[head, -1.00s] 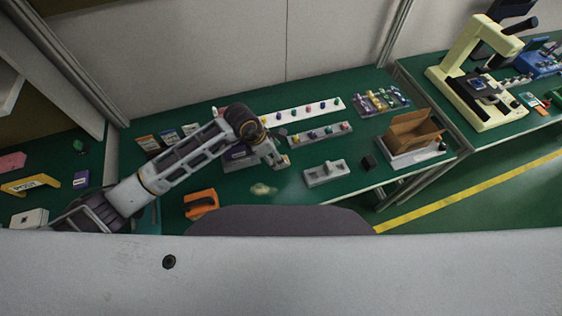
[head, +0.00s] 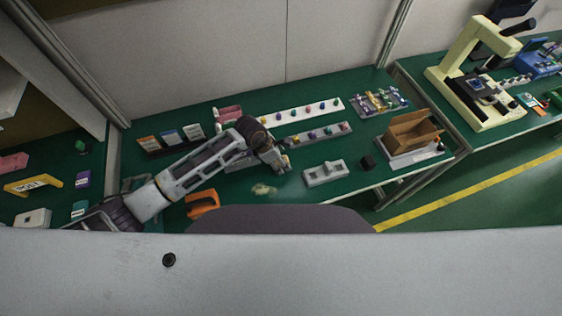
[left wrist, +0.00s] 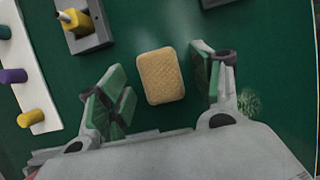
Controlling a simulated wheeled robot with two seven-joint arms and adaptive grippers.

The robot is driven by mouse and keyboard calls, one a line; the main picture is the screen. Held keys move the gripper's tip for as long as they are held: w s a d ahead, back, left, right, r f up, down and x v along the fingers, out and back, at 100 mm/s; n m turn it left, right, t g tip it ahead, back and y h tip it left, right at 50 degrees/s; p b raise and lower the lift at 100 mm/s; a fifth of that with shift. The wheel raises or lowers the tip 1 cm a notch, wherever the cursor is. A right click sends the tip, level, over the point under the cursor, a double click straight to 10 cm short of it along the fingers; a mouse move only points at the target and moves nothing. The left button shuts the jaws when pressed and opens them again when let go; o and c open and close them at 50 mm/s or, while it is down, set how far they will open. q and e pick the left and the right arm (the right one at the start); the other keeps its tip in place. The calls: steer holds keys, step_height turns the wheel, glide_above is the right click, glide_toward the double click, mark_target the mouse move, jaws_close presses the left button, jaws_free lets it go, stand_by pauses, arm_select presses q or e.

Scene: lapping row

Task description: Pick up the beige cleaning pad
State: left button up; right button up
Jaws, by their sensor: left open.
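The beige cleaning pad (left wrist: 160,76) is a small rounded block with a textured top, lying on the green table mat in the left wrist view. My left gripper (left wrist: 157,86) is open, with one green-padded finger on each side of the pad and a gap to both; I cannot tell its height above the mat. In the head view my left gripper (head: 281,167) is over the front middle of the table, and it mostly hides the pad there. My right gripper is not in view.
A grey block fixture (head: 325,173) stands right of the gripper, with a small black block (head: 368,162) beyond. A grey strip with coloured knobs (head: 321,134) is behind. An orange holder (head: 202,203) is at the front left. A pale greenish smudge (head: 264,189) marks the mat.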

arm_select(q)
steer(key=shift+c, duration=0.5)
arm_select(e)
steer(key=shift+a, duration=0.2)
arm_select(q)
steer(key=c, duration=0.9)
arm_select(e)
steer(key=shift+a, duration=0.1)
arm_select(q)
steer(key=shift+r, duration=0.15)
steer(key=shift+c, duration=0.2)
steer(key=shift+r, duration=0.45)
step_height(320, 180, up, 8)
steer(key=shift+f+b, duration=0.15)
steer(key=shift+b, duration=0.4)
steer(key=shift+r, duration=0.6)
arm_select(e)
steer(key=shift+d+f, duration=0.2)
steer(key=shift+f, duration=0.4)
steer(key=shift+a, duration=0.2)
